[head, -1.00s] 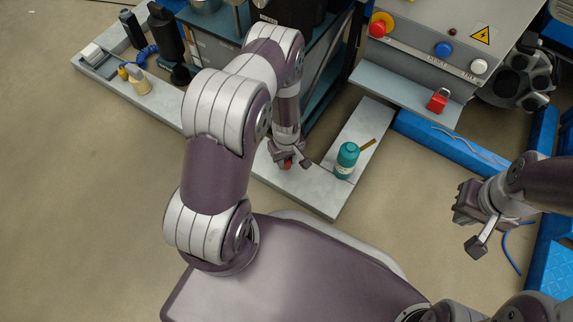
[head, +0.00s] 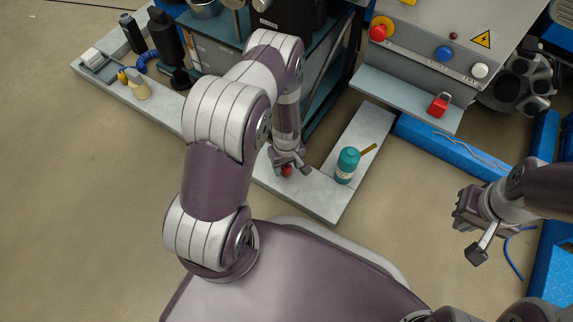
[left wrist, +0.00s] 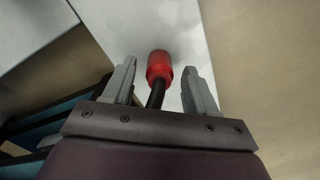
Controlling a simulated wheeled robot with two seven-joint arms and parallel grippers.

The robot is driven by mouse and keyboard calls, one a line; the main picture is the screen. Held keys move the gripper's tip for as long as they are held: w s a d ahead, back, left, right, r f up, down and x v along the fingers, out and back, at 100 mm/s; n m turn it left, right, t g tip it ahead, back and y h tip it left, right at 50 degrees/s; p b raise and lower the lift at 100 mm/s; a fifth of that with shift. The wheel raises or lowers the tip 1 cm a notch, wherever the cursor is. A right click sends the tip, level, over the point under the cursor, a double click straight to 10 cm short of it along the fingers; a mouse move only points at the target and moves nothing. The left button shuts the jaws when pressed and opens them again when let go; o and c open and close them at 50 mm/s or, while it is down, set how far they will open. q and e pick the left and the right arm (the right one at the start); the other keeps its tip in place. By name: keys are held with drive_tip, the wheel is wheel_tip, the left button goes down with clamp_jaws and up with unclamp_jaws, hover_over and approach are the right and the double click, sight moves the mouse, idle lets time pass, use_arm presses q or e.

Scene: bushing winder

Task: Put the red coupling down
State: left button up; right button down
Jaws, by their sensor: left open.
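The red coupling (left wrist: 160,66) is on the pale grey bench top (left wrist: 180,20) in the left wrist view, with a dark hose (left wrist: 155,97) running from it toward my wrist. My left gripper (left wrist: 157,80) is open, with one finger on each side of the coupling and gaps between. In the head view the coupling (head: 286,171) shows as a small red spot below the left gripper (head: 290,166). Whether it rests fully on the surface is hard to tell. My right gripper (head: 468,232) hangs at the right, away from the bench; its fingers seem spread and empty.
A teal bottle (head: 347,165) stands on the bench right of my left gripper, with a brown strip (head: 368,149) behind it. A control panel (head: 440,45) and a shelf with a red padlock (head: 438,104) are at upper right.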

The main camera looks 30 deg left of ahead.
use_arm(q)
wheel_tip(320, 180, up, 12)
drive_tip(key=p, duration=0.7)
wheel_tip(320, 180, up, 9)
drive_tip(key=m, duration=0.3)
hover_over(287, 166)
drive_tip(key=w+d, duration=0.1)
drive_tip(key=w, duration=0.1)
drive_tip(key=s+d+r+m+t, duration=0.1)
drive_tip(key=s+d+r+m, duration=0.1)
drive_tip(key=s+r+m, duration=0.5)
drive_tip(key=s+d+r+m, duration=0.15)
drive_tip(key=s+r, duration=0.25)
drive_tip(key=r, duration=0.7)
wheel_tip(287, 166, up, 50)
drive_tip(key=p, duration=5)
drive_tip(key=shift+d+n, duration=0.3)
drive_tip(key=shift+n, duration=0.15)
drive_tip(key=shift+f, duration=0.1)
